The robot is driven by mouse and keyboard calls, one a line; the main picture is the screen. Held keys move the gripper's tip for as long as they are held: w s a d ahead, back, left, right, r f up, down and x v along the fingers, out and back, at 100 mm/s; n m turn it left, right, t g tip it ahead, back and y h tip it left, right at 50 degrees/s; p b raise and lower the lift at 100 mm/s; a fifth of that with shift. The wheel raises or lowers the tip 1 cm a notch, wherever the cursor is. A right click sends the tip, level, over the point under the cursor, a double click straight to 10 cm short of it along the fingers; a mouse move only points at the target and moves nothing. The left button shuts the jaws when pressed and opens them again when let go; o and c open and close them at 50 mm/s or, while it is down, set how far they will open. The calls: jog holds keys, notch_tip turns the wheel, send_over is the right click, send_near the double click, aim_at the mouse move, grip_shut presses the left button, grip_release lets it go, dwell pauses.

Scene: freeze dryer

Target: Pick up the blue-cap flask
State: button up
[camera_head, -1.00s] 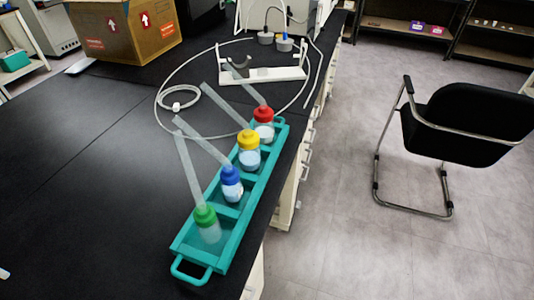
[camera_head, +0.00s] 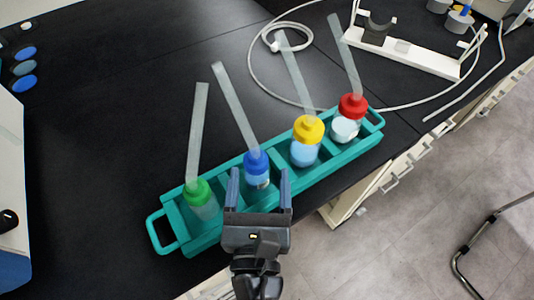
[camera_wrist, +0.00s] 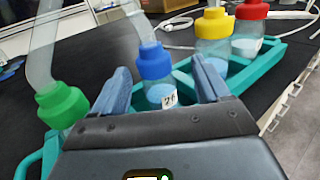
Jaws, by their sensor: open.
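The blue-cap flask (camera_head: 257,169) stands in a compartment of the teal rack (camera_head: 163,238), between the green-cap flask (camera_head: 200,199) and the yellow-cap flask (camera_head: 307,142). A pale tube rises from its cap, leaning left. In the wrist view the blue-cap flask (camera_wrist: 156,72) sits ahead, between my two fingers, with a small white label on its body. My gripper (camera_head: 258,178) is open, its fingers at either side of the flask in the picture. I see no contact. My gripper also shows in the wrist view (camera_wrist: 162,86).
The red-cap flask (camera_head: 350,115) stands at the rack's right end. Tubes rise from the neighbouring flasks too. A white stand (camera_head: 405,50) and a looped white cable (camera_head: 255,75) lie behind. The black bench is clear to the left; its edge runs close along the right.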

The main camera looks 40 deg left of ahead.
aim_at(256, 153)
jog(key=shift+s+a+x, duration=0.1)
jog(key=shift+a+x, duration=0.05)
jog(key=shift+x, duration=1.4)
jog(key=shift+s+a+x, duration=0.1)
jog(key=shift+a+x, duration=0.05)
jog(key=shift+x, duration=1.35)
jog(key=shift+r, duration=0.15)
grip_shut()
